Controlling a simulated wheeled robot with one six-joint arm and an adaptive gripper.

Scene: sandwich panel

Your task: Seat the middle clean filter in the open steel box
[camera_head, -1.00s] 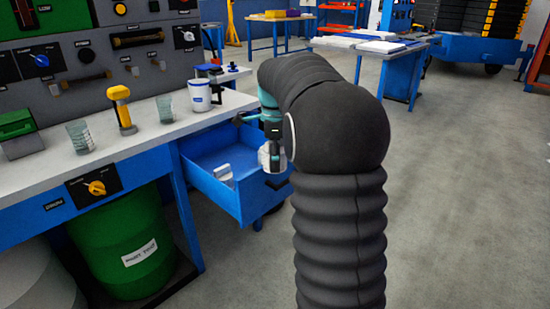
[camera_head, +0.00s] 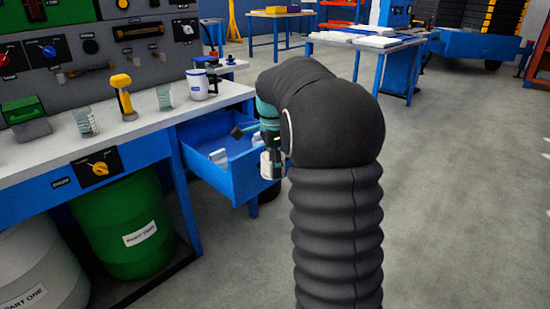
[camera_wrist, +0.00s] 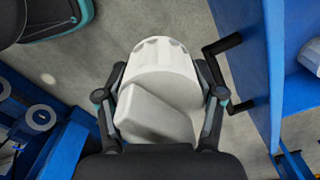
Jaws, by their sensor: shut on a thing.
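My gripper (camera_wrist: 160,100) is shut on a white, ribbed, rounded filter (camera_wrist: 165,65), which sits between both fingers in the wrist view. A pale slanted face shows on its near side. In the head view the held filter (camera_head: 271,164) hangs by the front of the open blue drawer (camera_head: 240,180), partly hidden by my arm. Another white piece (camera_head: 219,157) lies inside the drawer. I cannot make out an open steel box in either view.
The drawer's black handle (camera_wrist: 228,75) is just right of the held filter in the wrist view. The bench (camera_head: 120,140) carries a white mug (camera_head: 200,85) and a yellow-handled tool (camera_head: 123,95). A green drum (camera_head: 125,230) stands below. Open floor (camera_head: 460,200) lies to the right.

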